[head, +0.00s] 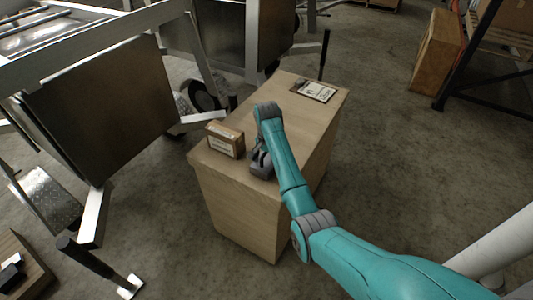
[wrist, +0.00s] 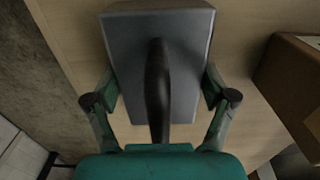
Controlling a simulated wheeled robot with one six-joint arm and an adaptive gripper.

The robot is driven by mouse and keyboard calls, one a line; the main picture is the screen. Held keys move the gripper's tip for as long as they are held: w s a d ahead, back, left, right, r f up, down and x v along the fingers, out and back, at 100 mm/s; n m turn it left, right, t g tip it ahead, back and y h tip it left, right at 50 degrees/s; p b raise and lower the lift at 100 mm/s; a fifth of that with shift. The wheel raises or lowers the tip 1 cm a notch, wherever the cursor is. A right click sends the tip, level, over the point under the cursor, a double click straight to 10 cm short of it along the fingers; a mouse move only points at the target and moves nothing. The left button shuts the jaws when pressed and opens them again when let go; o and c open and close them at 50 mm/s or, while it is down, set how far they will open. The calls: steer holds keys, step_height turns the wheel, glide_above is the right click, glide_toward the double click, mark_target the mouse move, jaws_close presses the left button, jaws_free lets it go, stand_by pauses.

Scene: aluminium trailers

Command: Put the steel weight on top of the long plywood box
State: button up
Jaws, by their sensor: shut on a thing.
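In the wrist view the weight (wrist: 185,55) fills the upper middle, with a dark upright handle. My gripper (wrist: 159,84) is shut on the weight, one finger on each side. The plywood top shows beneath and around the weight. I cannot tell whether the weight touches the top or hangs just above it.
A small brown carton (head: 225,140) stands left of the weight, close by; it also shows at the right of the wrist view (wrist: 295,85). A clipboard (head: 313,91) lies at the far end. Aluminium trailers (head: 105,100) crowd the left.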

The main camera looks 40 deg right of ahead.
stand_by(0.4)
steer(key=o, duration=1.7)
steer(key=shift+f, duration=0.15)
